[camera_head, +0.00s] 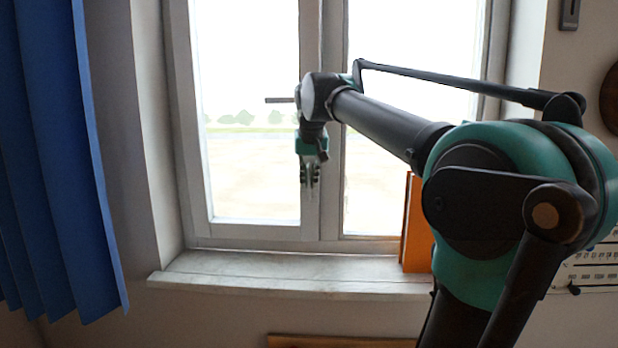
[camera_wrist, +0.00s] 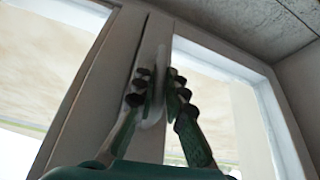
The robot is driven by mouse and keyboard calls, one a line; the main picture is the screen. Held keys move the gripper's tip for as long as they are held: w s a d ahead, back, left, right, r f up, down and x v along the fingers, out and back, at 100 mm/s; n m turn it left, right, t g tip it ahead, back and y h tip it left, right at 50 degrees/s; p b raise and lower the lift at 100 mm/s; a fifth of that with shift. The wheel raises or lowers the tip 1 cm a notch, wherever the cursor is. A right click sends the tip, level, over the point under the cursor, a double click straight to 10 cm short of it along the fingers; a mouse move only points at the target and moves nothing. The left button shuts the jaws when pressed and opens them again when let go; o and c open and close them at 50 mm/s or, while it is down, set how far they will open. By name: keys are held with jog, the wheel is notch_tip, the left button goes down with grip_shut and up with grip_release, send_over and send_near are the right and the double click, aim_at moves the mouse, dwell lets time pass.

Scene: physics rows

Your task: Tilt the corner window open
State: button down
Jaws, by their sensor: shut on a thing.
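The window (camera_head: 309,228) has two pale-framed sashes, and both look closed. My gripper (camera_head: 310,190) hangs downward at the middle upright where the sashes meet. In the wrist view my gripper (camera_wrist: 160,82) has its fingers shut on a pale, slim handle (camera_wrist: 152,112) that lies along this upright. My fingers cover part of the handle. In the head view my gripper and wrist hide it. A short dark horizontal bar (camera_head: 279,100) shows left of my wrist; I cannot tell whether it belongs to the window.
A pale sill (camera_head: 270,275) runs below the window. An orange upright object (camera_head: 414,235) stands on its right end, partly behind my arm. A blue curtain (camera_head: 60,150) hangs at the left. The sill's left and middle are clear.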

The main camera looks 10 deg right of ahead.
jog(key=shift+s+a+f+t, duration=0.1)
jog(key=shift+s+a+t, duration=0.1)
jog(key=shift+s, duration=0.35)
jog(key=shift+s+a+f+t, duration=0.1)
jog(key=shift+s+t, duration=0.1)
jog(key=shift+s, duration=0.35)
jog(key=shift+w, duration=0.1)
jog(key=c, duration=1.6)
grip_release()
jog(key=shift+o, duration=0.2)
jog(key=v, duration=1.2)
jog(key=shift+a, duration=0.15)
